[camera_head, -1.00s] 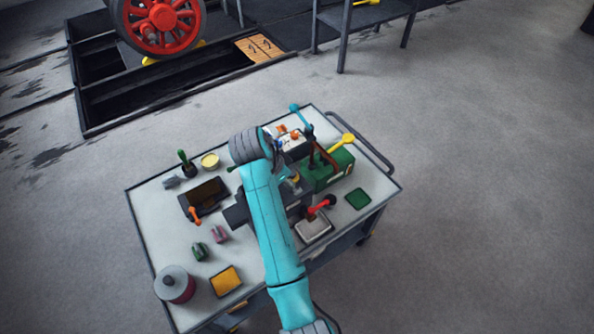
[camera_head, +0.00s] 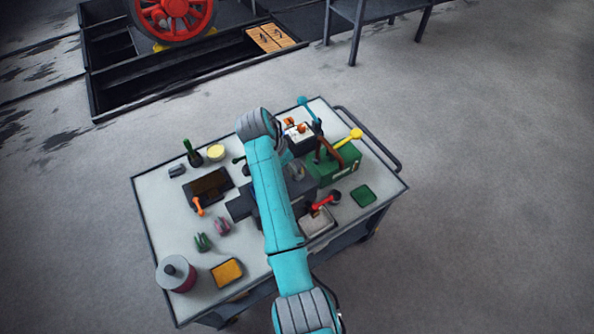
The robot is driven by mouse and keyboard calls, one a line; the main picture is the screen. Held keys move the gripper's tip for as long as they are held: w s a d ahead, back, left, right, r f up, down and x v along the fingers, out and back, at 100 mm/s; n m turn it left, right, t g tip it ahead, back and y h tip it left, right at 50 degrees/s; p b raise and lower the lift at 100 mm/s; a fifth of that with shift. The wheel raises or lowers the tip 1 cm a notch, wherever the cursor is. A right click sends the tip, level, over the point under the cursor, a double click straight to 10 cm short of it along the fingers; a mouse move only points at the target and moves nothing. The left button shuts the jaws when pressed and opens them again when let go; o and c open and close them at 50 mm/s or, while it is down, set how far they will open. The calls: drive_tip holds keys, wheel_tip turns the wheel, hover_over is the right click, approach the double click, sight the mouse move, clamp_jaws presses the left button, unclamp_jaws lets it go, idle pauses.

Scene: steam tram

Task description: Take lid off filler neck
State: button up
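My turquoise arm (camera_head: 272,195) reaches from the bottom edge over the middle of the trolley. Its grey wrist end (camera_head: 256,124) is bent over near the far part of the trolley top. My gripper's fingers are hidden or too small to make out beneath and beside the arm. A dark grey block-shaped apparatus (camera_head: 300,190) stands under the arm, partly covered by it. A small greyish rounded part (camera_head: 297,171) shows at the arm's right edge above this apparatus. I cannot tell whether it is the lid, the filler neck or part of my gripper.
A green box (camera_head: 342,165) with a yellow-knobbed lever stands at right, before a white box with orange knobs (camera_head: 298,131). A dark tray (camera_head: 209,187), red-grey can (camera_head: 176,275), yellow pad (camera_head: 227,272) and red-handled tool (camera_head: 323,203) lie around. Open floor surrounds the trolley (camera_head: 205,307).

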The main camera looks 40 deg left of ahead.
drive_tip(key=shift+x, duration=1.55)
drive_tip(key=shift+a, duration=0.1)
drive_tip(key=shift+r, duration=0.1)
drive_tip(key=c, duration=1.1)
